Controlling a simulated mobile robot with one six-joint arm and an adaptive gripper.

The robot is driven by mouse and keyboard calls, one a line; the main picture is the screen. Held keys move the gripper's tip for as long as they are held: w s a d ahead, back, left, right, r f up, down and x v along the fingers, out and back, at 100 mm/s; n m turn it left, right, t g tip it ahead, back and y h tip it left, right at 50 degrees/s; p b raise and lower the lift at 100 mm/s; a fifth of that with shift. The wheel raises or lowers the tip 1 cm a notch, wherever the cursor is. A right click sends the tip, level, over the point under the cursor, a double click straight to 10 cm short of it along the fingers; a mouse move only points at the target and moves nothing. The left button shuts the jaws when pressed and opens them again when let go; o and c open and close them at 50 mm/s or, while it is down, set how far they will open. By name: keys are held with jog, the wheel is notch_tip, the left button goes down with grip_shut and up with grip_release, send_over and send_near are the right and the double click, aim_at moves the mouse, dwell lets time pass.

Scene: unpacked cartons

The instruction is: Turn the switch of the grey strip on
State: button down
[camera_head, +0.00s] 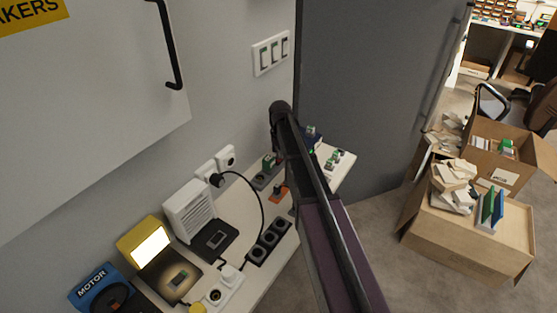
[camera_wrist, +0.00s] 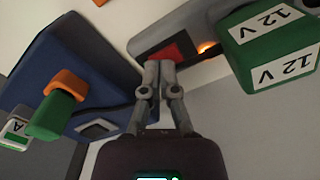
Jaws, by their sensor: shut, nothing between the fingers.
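The grey strip (camera_wrist: 192,20) shows at the top of the wrist view, with a red switch (camera_wrist: 172,50) in a dark recess. A small orange glow (camera_wrist: 207,47) shows beside the switch. A green block (camera_wrist: 268,52) marked 12 V sits at the strip's right end. My gripper (camera_wrist: 158,66) is shut and empty, its fingertips at the lower edge of the red switch; I cannot tell whether they touch it. In the head view the grey strip (camera_head: 262,181) is partly hidden by my arm, and the gripper is hidden behind it.
A blue device (camera_wrist: 75,60) with an orange and green plug is left of my fingers. In the head view, a black socket strip (camera_head: 268,241), a white strip (camera_head: 222,290) and an orange item (camera_head: 278,192) lie on the bench. Open cartons (camera_head: 465,235) stand at right.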

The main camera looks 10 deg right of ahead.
jog(key=shift+r, duration=0.15)
jog(key=shift+r+p, duration=3.4)
jog(key=shift+p, duration=0.15)
jog(key=s+a+m, duration=0.1)
jog(key=s+m, duration=0.2)
jog(key=s, duration=2.3)
jog(key=shift+s+a, duration=0.25)
jog(key=shift+s, duration=0.15)
jog(key=shift+s, duration=0.1)
